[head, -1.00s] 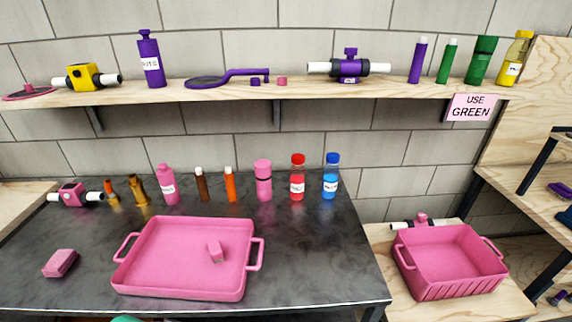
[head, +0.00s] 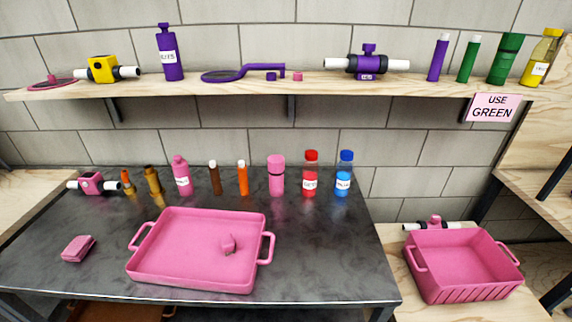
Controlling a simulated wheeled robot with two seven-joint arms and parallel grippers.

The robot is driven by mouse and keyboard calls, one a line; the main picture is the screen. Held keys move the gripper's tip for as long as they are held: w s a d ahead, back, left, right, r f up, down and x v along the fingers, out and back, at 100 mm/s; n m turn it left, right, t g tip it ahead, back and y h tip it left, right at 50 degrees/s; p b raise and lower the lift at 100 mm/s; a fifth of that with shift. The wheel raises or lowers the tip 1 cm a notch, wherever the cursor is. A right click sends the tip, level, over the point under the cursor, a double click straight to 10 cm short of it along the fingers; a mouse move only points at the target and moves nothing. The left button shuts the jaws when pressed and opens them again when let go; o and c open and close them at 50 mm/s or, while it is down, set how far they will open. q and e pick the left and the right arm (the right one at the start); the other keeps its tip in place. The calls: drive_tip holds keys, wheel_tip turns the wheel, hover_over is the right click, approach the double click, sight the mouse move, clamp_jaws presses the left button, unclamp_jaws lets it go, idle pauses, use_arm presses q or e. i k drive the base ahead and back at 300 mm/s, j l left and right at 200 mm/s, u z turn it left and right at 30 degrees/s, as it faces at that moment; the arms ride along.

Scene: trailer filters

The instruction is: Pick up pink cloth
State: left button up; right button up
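A folded pink cloth (head: 78,248) lies flat on the dark table top at the left, to the left of the pink tray (head: 140,272) and apart from it. A small pink block-like piece (head: 228,244) sits inside the tray, right of its middle; I cannot tell what it is. Neither of my grippers shows in the head view.
A row of bottles and tubes, such as a red-capped bottle (head: 310,176), stands along the table's back. A deep pink bin (head: 462,266) sits on a lower wooden surface at the right. A wooden shelf (head: 225,88) with tools and bottles runs above. The table's front left is clear.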

sight(80, 245)
drive_tip(key=u, duration=1.75)
